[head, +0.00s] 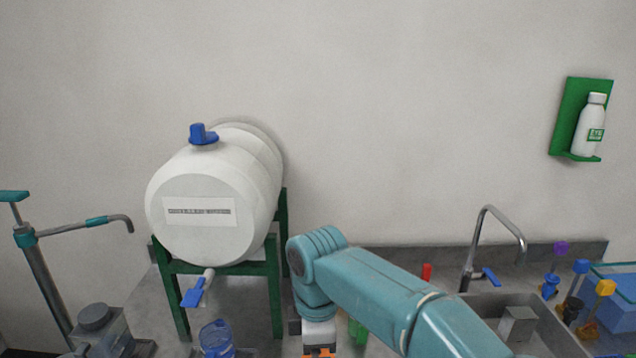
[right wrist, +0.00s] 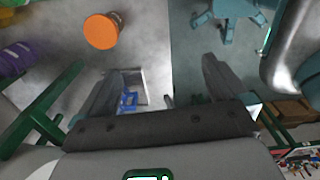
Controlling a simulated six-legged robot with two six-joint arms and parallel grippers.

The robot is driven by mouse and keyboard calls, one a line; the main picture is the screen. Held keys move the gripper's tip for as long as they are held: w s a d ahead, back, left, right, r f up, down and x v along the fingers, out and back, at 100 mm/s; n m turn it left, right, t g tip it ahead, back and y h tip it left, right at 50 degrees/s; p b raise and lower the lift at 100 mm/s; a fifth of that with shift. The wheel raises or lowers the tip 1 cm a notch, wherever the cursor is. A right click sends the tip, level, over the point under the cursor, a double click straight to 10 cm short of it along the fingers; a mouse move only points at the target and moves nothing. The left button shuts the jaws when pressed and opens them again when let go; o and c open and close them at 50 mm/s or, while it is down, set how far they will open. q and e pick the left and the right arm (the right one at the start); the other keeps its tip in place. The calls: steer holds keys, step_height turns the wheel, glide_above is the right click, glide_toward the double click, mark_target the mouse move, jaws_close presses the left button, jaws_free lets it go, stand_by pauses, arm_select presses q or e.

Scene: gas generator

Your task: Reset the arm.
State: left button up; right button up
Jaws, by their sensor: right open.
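My teal right arm (head: 385,295) comes in from the lower right in the head view and bends down at its elbow near the middle. Its lower end runs out of the bottom edge, so the fingers are hidden there. In the right wrist view my right gripper (right wrist: 162,70) is open, with its two dark fingers wide apart and nothing held between them. My left arm and left gripper are in neither view.
A white barrel (head: 205,200) with a blue tap (head: 195,293) lies on a green stand (head: 277,285), left of my arm. A sink (head: 550,325) with a faucet (head: 500,220) is right. A bottle (head: 588,130) hangs on the wall. An orange-topped object (right wrist: 102,31) shows in the wrist view.

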steer(key=s+d+f+m+y, duration=0.1)
steer(key=s+d+f+m, duration=0.2)
steer(key=f, duration=0.9)
steer(key=s+d+f+m+y, duration=0.15)
steer(key=f+m, duration=0.35)
steer(key=f, duration=0.6)
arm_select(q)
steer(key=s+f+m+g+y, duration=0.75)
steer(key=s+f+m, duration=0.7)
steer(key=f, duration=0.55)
arm_select(e)
steer(key=s+d+f+m+y+b, duration=0.1)
steer(key=s+d+f+m, duration=0.3)
steer(key=s+f+m, duration=0.4)
steer(key=s+d+f+m+y, duration=0.1)
steer(key=s+d+f+m, duration=0.35)
steer(key=s, duration=0.65)
arm_select(q)
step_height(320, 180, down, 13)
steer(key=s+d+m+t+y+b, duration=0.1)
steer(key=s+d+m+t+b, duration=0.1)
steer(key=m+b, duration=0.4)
steer(key=b, duration=0.3)
arm_select(e)
step_height(320, 180, down, 10)
steer(key=w, duration=0.1)
steer(key=shift+a+r, duration=0.25)
steer(key=shift+a, duration=0.15)
